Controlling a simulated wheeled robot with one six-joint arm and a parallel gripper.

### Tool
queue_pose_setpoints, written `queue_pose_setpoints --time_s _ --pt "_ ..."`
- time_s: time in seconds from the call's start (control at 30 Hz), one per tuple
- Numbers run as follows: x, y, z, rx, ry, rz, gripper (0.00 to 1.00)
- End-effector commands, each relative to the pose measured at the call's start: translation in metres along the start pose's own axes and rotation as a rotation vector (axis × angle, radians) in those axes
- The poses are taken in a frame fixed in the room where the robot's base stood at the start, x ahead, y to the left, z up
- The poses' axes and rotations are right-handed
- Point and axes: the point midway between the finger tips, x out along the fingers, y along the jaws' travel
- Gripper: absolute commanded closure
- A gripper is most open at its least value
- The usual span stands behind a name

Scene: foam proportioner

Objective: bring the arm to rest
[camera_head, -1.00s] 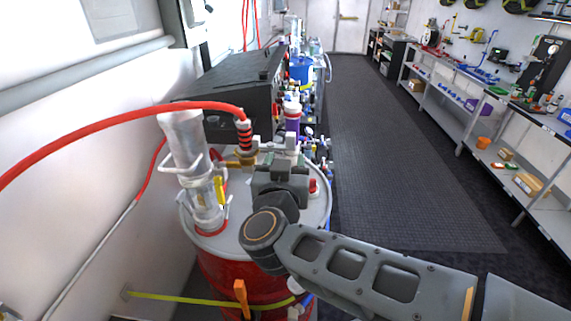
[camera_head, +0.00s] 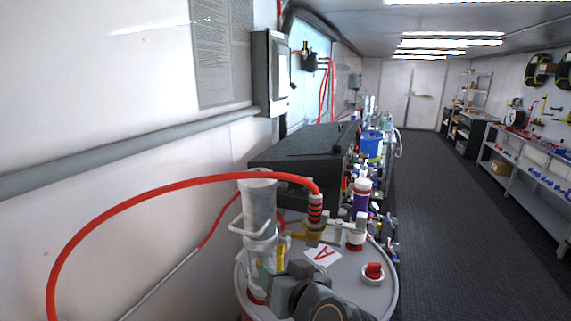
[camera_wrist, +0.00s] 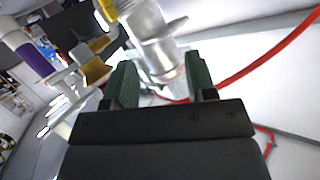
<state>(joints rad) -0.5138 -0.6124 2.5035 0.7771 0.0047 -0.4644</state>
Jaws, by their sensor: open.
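My gripper (camera_wrist: 162,82) is open in the wrist view, its two green fingers apart. A clear cylinder (camera_wrist: 160,45) shows beyond and between the fingers; I see nothing clamped, and contact cannot be told. In the head view, part of my arm (camera_head: 335,304) is at the bottom edge, low over the drum lid; the fingertips cannot be made out there. The clear cylinder (camera_head: 260,205) with white handles stands upright on the left of the grey drum lid (camera_head: 345,270), just behind my arm.
A red hose (camera_head: 150,190) arches from the left to a brass fitting (camera_head: 312,235) on the lid. A card marked A (camera_head: 322,255) and a red knob (camera_head: 373,271) are on the lid. A black case (camera_head: 305,150) stands behind. The floor aisle (camera_head: 445,220) at right is clear.

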Motion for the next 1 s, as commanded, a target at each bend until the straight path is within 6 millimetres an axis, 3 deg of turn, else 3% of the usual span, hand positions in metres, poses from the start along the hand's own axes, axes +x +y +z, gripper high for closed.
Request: queue_pose_setpoints --time_s 0.17,0.3,0.4,0.5,0.6,1.0 --pt "-0.017 0.025 0.052 -0.006 -0.355 0.03 0.49" --pt "-0.047 0.068 0.084 0.004 -0.603 0.188 0.49" --pt "-0.075 0.103 0.095 0.016 -0.73 0.337 0.49" --pt "-0.093 0.131 0.094 0.014 -0.764 0.443 0.49" --pt "-0.099 0.143 0.09 0.044 -0.744 0.487 0.49" --pt "-0.104 0.153 0.088 0.076 -0.731 0.517 0.49"
